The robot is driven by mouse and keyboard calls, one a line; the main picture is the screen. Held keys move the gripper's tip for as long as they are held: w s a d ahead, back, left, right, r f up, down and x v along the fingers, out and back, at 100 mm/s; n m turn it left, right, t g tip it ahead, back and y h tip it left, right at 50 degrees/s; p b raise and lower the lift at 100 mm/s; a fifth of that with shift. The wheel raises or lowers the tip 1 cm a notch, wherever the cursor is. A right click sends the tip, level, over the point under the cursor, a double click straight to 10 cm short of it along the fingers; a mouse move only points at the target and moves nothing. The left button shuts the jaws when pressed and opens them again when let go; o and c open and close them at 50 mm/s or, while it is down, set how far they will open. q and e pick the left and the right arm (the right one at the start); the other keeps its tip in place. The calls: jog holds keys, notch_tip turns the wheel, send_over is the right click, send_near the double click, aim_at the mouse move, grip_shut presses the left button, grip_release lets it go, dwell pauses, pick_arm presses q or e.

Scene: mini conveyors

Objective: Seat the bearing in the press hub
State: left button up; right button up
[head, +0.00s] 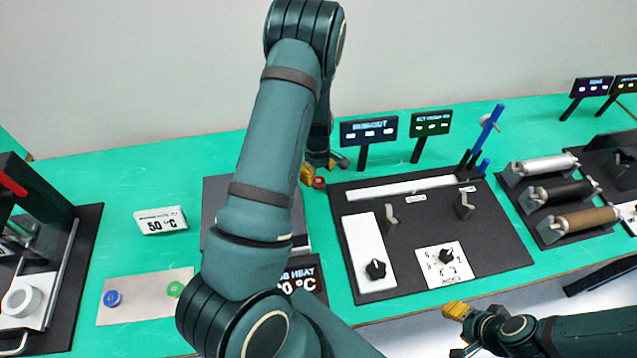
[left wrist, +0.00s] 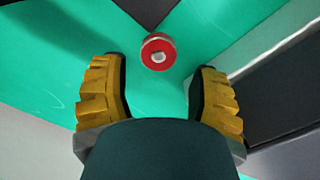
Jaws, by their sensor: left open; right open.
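A small red ring with a pale centre (left wrist: 158,52) sits on the green table, between and slightly beyond my left fingertips in the left wrist view. It also shows as a small red piece (head: 319,183) in the head view. My left gripper (head: 322,170) is open around its sides, with gaps on both sides in the left wrist view (left wrist: 160,64). A press-like black station (head: 62,318) at the far left bears a white round hub (head: 22,298). My right gripper (head: 462,328) is open and empty at the front. Which part is the bearing is not certain.
A tan plate (head: 145,312) holds a blue disc (head: 112,298) and a green disc (head: 174,289). A temperature sign (head: 161,220) stands behind. A dark panel with a knob (head: 376,268) is right of my left arm, and a roller rack (head: 555,237) farther right. My left arm hides the middle.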

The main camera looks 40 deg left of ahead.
aim_at(319, 181)
pick_arm(q)
jog(key=shift+w+d+f, duration=0.1)
jog(key=shift+d+f, duration=0.05)
jog(key=shift+f, duration=2)
jog(key=shift+o, duration=0.2)
grip_shut()
jog(key=shift+r, duration=0.1)
